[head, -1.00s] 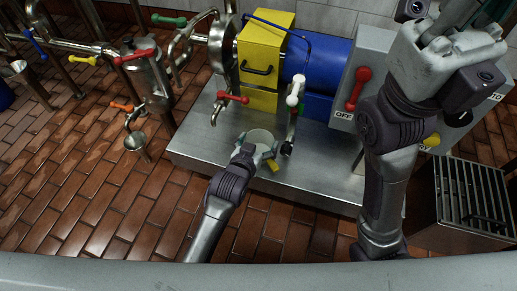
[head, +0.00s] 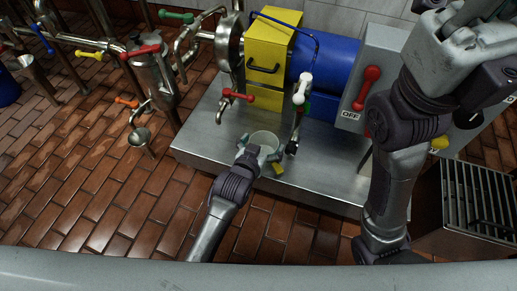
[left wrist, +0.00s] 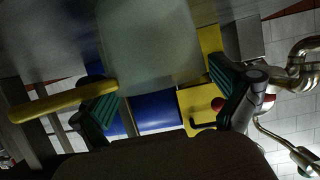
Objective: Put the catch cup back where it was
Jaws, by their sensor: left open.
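The catch cup (head: 264,139) is a pale, round, open-topped cup on the front part of the steel bench plate. My left gripper (head: 260,150) is at the cup's near side, with one finger on each side of it. In the left wrist view the cup (left wrist: 150,45) shows as a broad pale shape between the two green-padded fingers (left wrist: 165,105), which are spread open. Whether a finger touches the cup, I cannot tell. My right arm stands at the right; its fingertips are not visible.
The steel bench plate (head: 205,145) carries a yellow box (head: 268,60) and a blue cylinder (head: 318,65). A red-handled valve (head: 236,95) and a white-handled valve (head: 302,90) stand near the cup.

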